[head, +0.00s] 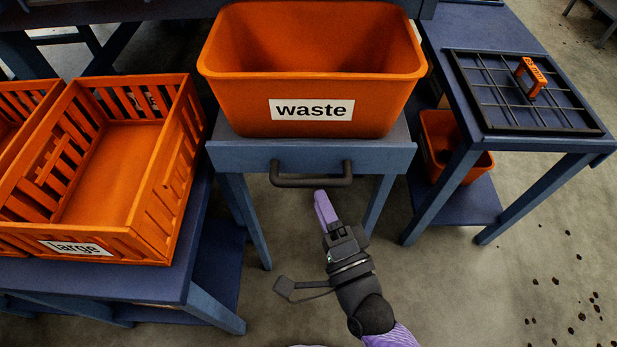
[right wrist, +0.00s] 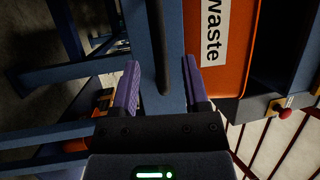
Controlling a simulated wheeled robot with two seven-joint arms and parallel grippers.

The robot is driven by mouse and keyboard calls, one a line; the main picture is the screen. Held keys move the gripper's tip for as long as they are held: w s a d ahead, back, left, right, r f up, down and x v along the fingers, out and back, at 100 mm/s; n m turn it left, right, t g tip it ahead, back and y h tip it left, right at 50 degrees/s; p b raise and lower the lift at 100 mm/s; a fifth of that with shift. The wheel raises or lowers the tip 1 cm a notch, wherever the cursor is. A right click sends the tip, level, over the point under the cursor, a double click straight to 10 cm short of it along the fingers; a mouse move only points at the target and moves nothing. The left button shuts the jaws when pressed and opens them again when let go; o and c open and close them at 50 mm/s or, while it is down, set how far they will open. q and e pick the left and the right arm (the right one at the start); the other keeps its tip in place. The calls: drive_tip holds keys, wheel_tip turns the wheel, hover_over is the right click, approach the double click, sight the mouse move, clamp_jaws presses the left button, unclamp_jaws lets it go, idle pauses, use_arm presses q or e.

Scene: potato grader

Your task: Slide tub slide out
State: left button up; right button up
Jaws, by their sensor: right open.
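The orange waste tub (head: 308,50) stands upright on a blue slide (head: 245,158) with a black bar handle (head: 312,181) on its front. My right gripper (head: 320,194) is just below the handle in the head view, its purple fingers pointing up toward it. In the right wrist view the open purple fingers (right wrist: 160,65) lie on either side of the dark handle bar (right wrist: 161,40). I cannot tell whether the bar is fully between them in depth. The tub's label side (right wrist: 218,40) also shows there. My left gripper is out of view.
Orange slatted crates, one labelled large (head: 76,248), stand on a blue table at left. At right, a blue table (head: 555,148) bears a black grid (head: 490,85) with an orange handle (head: 531,75), above an orange bin (head: 485,170). The floor in front is open, with dark spots at right.

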sight(311, 180)
drive_tip(key=b+x, duration=0.1)
drive_tip(key=x, duration=0.4)
clamp_jaws()
drive_tip(key=shift+f, duration=0.1)
idle(0.9)
